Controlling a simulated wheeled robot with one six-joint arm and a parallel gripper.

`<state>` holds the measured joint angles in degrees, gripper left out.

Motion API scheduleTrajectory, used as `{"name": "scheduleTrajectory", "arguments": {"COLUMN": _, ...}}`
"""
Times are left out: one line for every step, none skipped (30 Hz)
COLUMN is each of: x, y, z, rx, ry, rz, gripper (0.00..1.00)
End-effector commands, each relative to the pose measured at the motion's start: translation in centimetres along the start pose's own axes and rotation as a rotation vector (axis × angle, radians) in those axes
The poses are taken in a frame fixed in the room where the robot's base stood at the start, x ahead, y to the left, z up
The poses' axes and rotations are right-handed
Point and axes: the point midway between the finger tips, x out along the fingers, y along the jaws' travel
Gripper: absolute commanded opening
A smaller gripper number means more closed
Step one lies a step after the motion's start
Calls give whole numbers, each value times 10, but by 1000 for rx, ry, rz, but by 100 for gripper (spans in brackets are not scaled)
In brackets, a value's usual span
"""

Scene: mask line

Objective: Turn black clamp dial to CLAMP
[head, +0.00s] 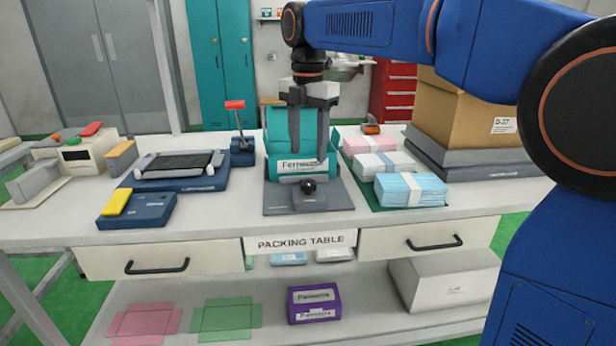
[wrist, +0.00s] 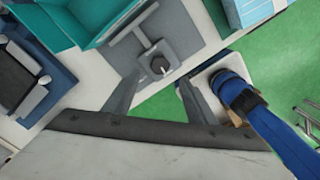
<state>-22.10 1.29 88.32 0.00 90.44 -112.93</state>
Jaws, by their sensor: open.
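The black clamp dial (head: 309,187) is a small round knob on the front of a grey plate (head: 279,204) near the table's front edge. It also shows near the middle of the wrist view (wrist: 159,65), on a light square mount. Its markings and setting are too small to read. My gripper (head: 308,156) points down above and slightly behind the dial, in front of the teal box. In the wrist view, the open, empty fingers (wrist: 160,82) spread to either side just below the dial. I see no contact with it.
A teal labelled box (head: 283,165) stands on the plate behind the dial. A blue device with a red-topped lever (head: 241,150) stands to the left. Several mask stacks (head: 410,189) lie on a green mat to the right. A cardboard box (head: 468,108) stands farther right.

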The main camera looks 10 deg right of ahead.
Motion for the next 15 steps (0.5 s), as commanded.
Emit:
{"name": "scheduleTrajectory", "arguments": {"x": 10, "y": 0, "z": 0, "rx": 0, "ry": 1, "rz": -1, "gripper": 51}}
{"name": "scheduleTrajectory", "arguments": {"x": 15, "y": 0, "z": 0, "rx": 0, "ry": 1, "rz": -2, "gripper": 51}}
{"name": "scheduleTrajectory", "arguments": {"x": 22, "y": 0, "z": 0, "rx": 0, "ry": 1, "rz": -1, "gripper": 51}}
{"name": "scheduleTrajectory", "arguments": {"x": 27, "y": -1, "z": 0, "rx": 0, "ry": 1, "rz": -1, "gripper": 51}}
{"name": "scheduleTrajectory", "arguments": {"x": 32, "y": -1, "z": 0, "rx": 0, "ry": 1, "rz": -2, "gripper": 51}}
{"name": "scheduleTrajectory", "arguments": {"x": 39, "y": 0, "z": 0, "rx": 0, "ry": 1, "rz": -1, "gripper": 51}}
{"name": "scheduleTrajectory", "arguments": {"x": 44, "y": 0, "z": 0, "rx": 0, "ry": 1, "rz": -2, "gripper": 51}}
{"name": "scheduleTrajectory", "arguments": {"x": 49, "y": 0, "z": 0, "rx": 0, "ry": 1, "rz": -1, "gripper": 51}}
{"name": "scheduleTrajectory", "arguments": {"x": 55, "y": 0, "z": 0, "rx": 0, "ry": 0, "rz": -1, "gripper": 51}}
{"name": "scheduleTrajectory", "arguments": {"x": 59, "y": 0, "z": 0, "rx": 0, "ry": 0, "rz": -1, "gripper": 51}}
{"name": "scheduleTrajectory", "arguments": {"x": 63, "y": 0, "z": 0, "rx": 0, "ry": 0, "rz": -1, "gripper": 51}}
{"name": "scheduleTrajectory", "arguments": {"x": 67, "y": 0, "z": 0, "rx": 0, "ry": 0, "rz": 0, "gripper": 51}}
{"name": "scheduleTrajectory", "arguments": {"x": 71, "y": 0, "z": 0, "rx": 0, "ry": 0, "rz": 0, "gripper": 51}}
{"name": "scheduleTrajectory", "arguments": {"x": 73, "y": 0, "z": 0, "rx": 0, "ry": 0, "rz": -1, "gripper": 51}}
{"name": "scheduleTrajectory", "arguments": {"x": 76, "y": 0, "z": 0, "rx": 0, "ry": 0, "rz": 0, "gripper": 51}}
